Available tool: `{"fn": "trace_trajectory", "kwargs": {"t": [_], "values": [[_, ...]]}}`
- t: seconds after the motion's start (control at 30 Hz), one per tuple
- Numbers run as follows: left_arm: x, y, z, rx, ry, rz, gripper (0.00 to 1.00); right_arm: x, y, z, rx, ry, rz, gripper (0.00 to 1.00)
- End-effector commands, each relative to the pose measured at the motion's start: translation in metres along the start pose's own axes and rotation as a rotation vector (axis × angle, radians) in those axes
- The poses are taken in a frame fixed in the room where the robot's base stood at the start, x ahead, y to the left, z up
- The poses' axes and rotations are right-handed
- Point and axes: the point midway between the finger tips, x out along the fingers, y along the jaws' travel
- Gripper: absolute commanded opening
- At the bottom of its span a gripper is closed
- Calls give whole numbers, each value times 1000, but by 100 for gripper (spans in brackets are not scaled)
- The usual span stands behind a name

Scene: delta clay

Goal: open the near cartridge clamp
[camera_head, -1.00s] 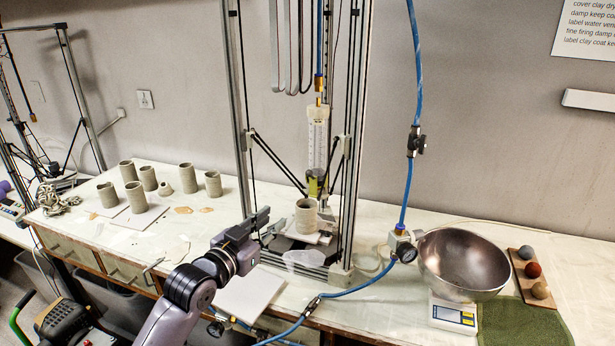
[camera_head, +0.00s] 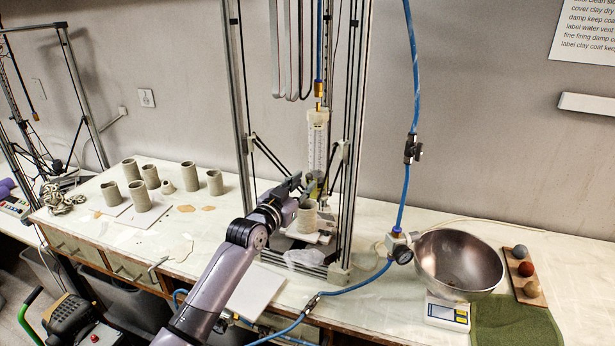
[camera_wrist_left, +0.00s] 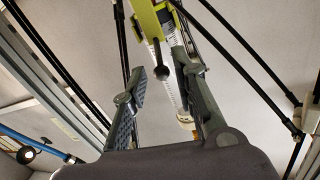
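The clear cartridge (camera_head: 317,140) hangs upright in the near printer frame. It also shows in the left wrist view, running up behind the fingers. The yellow-green clamp (camera_wrist_left: 146,18) is around its lower end at the top of the wrist view. A short lever with a dark ball knob (camera_wrist_left: 161,72) sticks out of the clamp toward my left gripper. In the head view the clamp is mostly hidden by the gripper. My left gripper (camera_head: 303,184) is open. In the wrist view the knob appears between its fingers (camera_wrist_left: 160,80); contact cannot be told. My right gripper is not in view.
A grey clay cylinder (camera_head: 308,215) stands under the cartridge. Frame posts (camera_head: 238,100) and thin black rods surround the gripper. A blue hose (camera_head: 355,291) crosses the table's front. A metal bowl (camera_head: 460,262) sits on a scale at right. Several clay cylinders stand at left.

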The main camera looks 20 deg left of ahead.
Motion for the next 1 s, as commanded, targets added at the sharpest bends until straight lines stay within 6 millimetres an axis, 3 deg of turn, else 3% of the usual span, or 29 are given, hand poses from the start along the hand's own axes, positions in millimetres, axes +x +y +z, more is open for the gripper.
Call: {"fn": "trace_trajectory", "kwargs": {"t": [0.23, 0.67, 1.0], "values": [[25, 0, -1, 0, 0, 1, 26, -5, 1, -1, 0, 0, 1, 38], [30, 0, 0, 1, -1, 0, 25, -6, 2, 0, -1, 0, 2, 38], [30, 0, 0, 1, -1, 0, 3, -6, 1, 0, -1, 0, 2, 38]]}}
